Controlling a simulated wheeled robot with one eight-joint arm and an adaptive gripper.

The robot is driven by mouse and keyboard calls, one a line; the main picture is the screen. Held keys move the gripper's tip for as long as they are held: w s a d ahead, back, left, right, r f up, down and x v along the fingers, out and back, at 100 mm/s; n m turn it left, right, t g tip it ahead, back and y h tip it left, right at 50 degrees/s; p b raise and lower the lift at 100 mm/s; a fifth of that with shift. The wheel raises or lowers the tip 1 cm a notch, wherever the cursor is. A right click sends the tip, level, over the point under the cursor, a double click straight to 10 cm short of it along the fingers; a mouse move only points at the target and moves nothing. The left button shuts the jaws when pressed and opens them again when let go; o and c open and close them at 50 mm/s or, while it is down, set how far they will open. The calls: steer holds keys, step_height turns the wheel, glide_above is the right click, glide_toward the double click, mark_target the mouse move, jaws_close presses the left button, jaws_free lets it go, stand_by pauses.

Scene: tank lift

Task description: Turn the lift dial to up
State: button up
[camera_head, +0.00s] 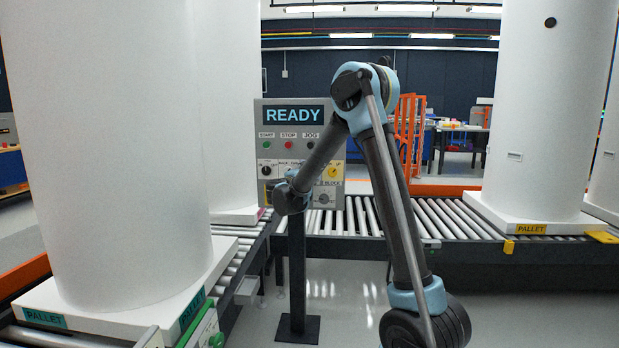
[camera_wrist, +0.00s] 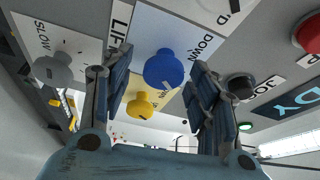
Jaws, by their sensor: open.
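A LIFT label (camera_wrist: 121,25) runs beside the plate, and the word DOWN is readable near the dial. My gripper (camera_wrist: 160,66) is open, with one finger on each side of the blue dial; I cannot tell whether they touch it. In the head view the control panel (camera_head: 293,118) stands on a post, its screen reading READY. My arm's end is at the panel's lower part and hides the blue dial there.
A yellow dial (camera_wrist: 139,106) lies close to the blue one, a grey dial (camera_wrist: 52,71) by SLOW, a black knob (camera_wrist: 241,85) and a red button (camera_wrist: 310,34) around. White tanks (camera_head: 105,150) on pallets and roller conveyors (camera_head: 450,214) surround the panel.

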steer(key=v, duration=1.2)
